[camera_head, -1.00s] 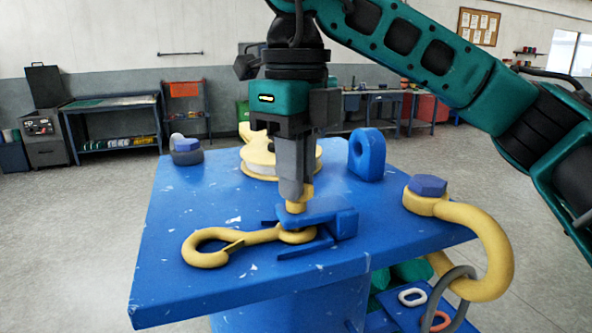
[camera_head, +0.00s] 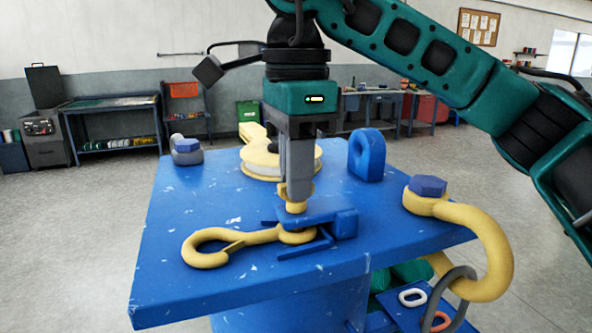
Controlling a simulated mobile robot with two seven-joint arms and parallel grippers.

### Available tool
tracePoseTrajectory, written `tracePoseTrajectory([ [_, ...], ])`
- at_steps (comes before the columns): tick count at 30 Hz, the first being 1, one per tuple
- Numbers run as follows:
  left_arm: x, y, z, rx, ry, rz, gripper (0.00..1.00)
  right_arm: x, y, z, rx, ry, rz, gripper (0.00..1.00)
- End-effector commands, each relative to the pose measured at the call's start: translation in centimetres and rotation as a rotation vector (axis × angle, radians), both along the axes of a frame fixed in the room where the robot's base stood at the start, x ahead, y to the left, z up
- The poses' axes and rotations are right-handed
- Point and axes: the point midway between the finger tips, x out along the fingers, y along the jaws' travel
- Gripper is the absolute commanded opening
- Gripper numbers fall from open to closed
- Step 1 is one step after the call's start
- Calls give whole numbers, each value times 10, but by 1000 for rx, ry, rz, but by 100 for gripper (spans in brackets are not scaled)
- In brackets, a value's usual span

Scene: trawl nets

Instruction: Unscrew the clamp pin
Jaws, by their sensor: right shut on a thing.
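My right gripper (camera_head: 297,190) points straight down over the blue table. It is shut on the yellow clamp pin (camera_head: 296,206), whose top shows between and below the fingers. The pin stands upright at the blue clamp (camera_head: 335,220), which is fixed on the table top. A yellow hook (camera_head: 212,256) lies flat to the left, its eye end at the clamp under the pin. The pin's lower part is hidden by the clamp and hook eye. My left gripper is not in view.
On the blue table (camera_head: 190,290) stand a yellow pulley block (camera_head: 255,160) behind the gripper, a blue lug (camera_head: 367,156), a grey shackle (camera_head: 186,150) at the back left, and a large yellow shackle (camera_head: 490,245) over the right edge. The front left is clear.

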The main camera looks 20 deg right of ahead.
Motion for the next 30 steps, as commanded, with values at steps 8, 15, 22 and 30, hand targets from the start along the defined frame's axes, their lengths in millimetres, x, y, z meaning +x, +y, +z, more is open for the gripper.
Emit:
tracePoseTrajectory([
  [8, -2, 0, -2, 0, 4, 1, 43, -1, 0, -3, -2, 7, 265, 0],
  [15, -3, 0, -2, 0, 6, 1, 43, -1, 0, -3, -2, 8, 494, 0],
  [22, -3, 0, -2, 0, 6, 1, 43, -1, 0, -4, -3, 9, 712, 0],
  [30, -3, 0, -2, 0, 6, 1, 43, -1, 0, -5, -3, 11, 970, 0],
])
